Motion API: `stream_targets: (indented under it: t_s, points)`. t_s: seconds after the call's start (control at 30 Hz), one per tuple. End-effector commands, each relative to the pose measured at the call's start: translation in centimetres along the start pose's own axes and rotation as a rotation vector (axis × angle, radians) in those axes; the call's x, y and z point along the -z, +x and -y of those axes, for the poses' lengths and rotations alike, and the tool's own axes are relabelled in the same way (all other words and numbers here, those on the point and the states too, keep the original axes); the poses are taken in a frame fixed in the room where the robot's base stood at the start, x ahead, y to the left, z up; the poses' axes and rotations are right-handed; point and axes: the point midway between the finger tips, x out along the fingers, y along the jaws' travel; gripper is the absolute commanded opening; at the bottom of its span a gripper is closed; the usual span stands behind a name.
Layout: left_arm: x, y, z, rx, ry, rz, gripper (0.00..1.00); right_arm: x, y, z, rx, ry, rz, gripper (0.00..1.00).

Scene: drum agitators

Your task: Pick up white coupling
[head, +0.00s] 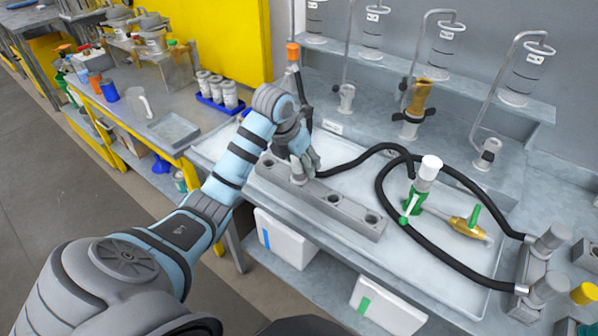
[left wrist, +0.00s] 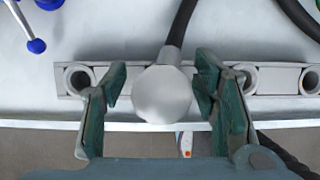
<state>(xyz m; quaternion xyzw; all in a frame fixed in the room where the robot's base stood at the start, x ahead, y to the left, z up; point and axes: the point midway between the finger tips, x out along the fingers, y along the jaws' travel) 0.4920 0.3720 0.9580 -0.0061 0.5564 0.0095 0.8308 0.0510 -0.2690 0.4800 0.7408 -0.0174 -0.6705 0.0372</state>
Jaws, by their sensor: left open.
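A light grey-white coupling with a round top (left wrist: 163,93) stands at the grey rail (left wrist: 275,80), on the end of a black hose (left wrist: 181,25). In the left wrist view it lies between the two fingers of my left gripper (left wrist: 160,95), with a gap on each side. My left gripper is open. In the head view the gripper (head: 303,168) is over the rail (head: 345,211) and mostly hides the coupling. A separate white cap (head: 431,166) tops a green fitting (head: 412,203) to the right. My right gripper is not in view.
Black hoses (head: 385,205) loop over the tray to a grey block (head: 530,285) at the right. A yellow valve with a green lever (head: 466,226) lies in the tray. A blue-knobbed lever (left wrist: 36,45) is near the rail.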

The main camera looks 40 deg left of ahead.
Motion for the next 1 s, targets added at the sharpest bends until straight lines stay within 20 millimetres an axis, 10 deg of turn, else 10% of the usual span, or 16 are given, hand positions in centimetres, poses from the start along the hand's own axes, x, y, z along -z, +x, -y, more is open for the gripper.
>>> stream_targets:
  t_s: [0.3, 0.63, 1.0]
  points:
    - [-0.07, 1.73, 0.07, 0.001, 0.001, 0.002, 0.54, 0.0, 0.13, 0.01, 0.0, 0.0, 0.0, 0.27]
    - [-0.07, 1.71, 0.07, 0.001, 0.0, 0.002, 0.02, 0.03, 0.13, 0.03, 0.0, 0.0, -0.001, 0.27]
    - [-0.29, 1.31, 0.07, 0.001, 0.0, 0.005, 0.0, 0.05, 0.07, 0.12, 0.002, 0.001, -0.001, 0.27]
